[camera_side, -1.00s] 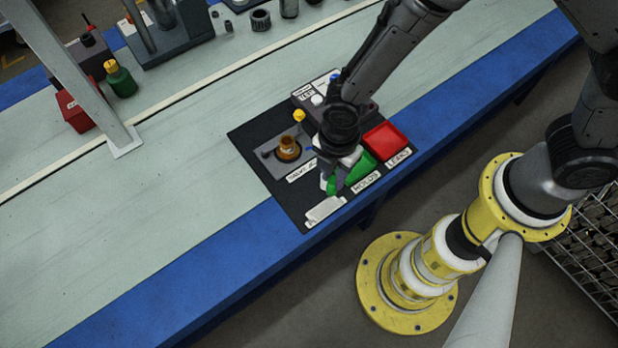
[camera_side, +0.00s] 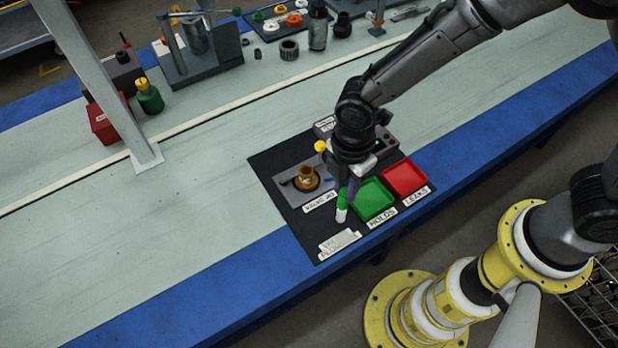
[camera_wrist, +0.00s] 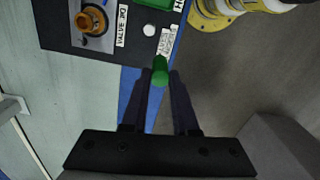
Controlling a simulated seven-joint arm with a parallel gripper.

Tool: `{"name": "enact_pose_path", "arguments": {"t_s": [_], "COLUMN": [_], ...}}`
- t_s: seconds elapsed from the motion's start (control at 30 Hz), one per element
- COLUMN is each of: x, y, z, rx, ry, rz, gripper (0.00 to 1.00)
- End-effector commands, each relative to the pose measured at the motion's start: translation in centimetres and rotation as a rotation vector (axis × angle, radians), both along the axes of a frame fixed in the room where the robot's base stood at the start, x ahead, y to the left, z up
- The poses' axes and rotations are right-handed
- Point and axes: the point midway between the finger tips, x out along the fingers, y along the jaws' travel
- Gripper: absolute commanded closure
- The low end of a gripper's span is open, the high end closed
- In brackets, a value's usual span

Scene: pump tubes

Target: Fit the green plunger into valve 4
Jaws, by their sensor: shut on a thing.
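The green plunger (camera_side: 343,199) is between the fingertips of my gripper (camera_side: 348,190), which is shut on it. In the wrist view the plunger's rounded green end (camera_wrist: 160,73) shows between the tips of the two dark fingers. It is above the black mat, beside the green tray. The brown valve (camera_side: 307,177) sits on a grey plate to the left of my gripper. It also shows at the top left of the wrist view (camera_wrist: 89,20), beside a "VALVE" label whose number I cannot read. The plunger is apart from the valve.
A white round piece (camera_wrist: 150,30) is on the mat near a two-line white label (camera_side: 338,244). The green tray (camera_side: 371,200) and red tray (camera_side: 404,181) lie to the right. A box with a yellow knob (camera_side: 320,146) stands behind.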

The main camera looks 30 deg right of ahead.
Motion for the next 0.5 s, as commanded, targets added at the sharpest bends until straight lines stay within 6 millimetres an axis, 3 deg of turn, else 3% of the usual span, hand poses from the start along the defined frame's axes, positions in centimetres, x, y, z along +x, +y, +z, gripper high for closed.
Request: {"name": "enact_pose_path", "arguments": {"t_s": [0.03,0.3,0.5], "x": [2.1,12.0,16.6], "y": [0.6,1.3,-0.3], "z": [0.1,-0.1,-1.7], "rx": [0.002,0.011,0.015], "ry": [-0.004,-0.015,-0.023], "rz": [-0.031,-0.177,-0.252], "gripper": [1.0,1.0,1.0]}}
